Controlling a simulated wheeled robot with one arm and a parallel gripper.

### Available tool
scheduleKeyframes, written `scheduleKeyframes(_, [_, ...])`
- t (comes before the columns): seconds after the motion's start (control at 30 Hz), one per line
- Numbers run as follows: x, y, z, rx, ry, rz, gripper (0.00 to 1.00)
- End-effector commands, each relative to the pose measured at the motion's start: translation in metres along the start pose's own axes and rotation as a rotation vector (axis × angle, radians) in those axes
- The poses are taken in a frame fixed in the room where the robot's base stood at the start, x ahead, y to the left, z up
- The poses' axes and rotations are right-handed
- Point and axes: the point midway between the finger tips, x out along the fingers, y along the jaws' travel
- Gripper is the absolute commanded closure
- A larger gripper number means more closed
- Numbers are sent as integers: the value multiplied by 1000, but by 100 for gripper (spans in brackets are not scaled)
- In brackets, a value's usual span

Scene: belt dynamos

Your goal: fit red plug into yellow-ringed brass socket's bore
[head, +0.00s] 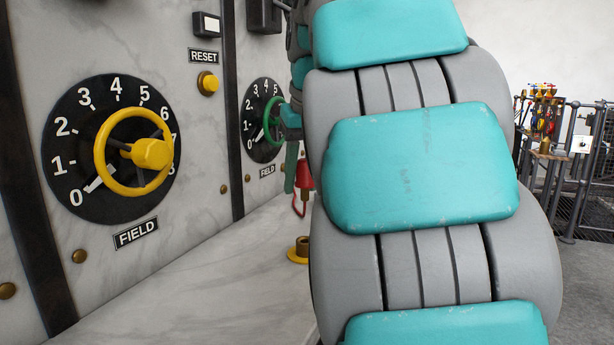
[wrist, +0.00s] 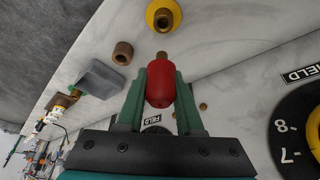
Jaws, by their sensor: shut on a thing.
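The red plug (wrist: 160,90) is held between the two green fingers of my gripper (wrist: 161,76) in the wrist view, with its brass tip pointing away from the fingers. The plug also shows in the head view (head: 304,173), with a red loop hanging below it. The yellow-ringed brass socket (head: 299,252) stands on the marble ledge below the plug, apart from it. My arm hides part of the head view right of the socket.
A plain brass socket (wrist: 122,53) and a grey block (wrist: 100,79) are beside the plug in the wrist view. A marble panel carries a yellow handwheel (head: 150,153) and a green handwheel (head: 270,120). The front of the marble ledge (head: 225,290) is clear.

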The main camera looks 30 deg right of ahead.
Motion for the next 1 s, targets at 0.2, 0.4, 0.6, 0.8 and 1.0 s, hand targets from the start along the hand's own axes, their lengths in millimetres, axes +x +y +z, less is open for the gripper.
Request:
scheduleKeyframes(0.2, [0, 0, 0, 0, 0, 0, 100])
scheduleKeyframes(0.4, [5, 0, 2, 1, 0, -1, 100])
scheduleKeyframes(0.6, [20, 0, 8, 1, -1, -1, 100])
scheduleKeyframes(0.8, [37, 0, 16, 2, -3, -2, 100])
scheduleKeyframes(1.0, [50, 0, 20, 1, 1, 0, 100])
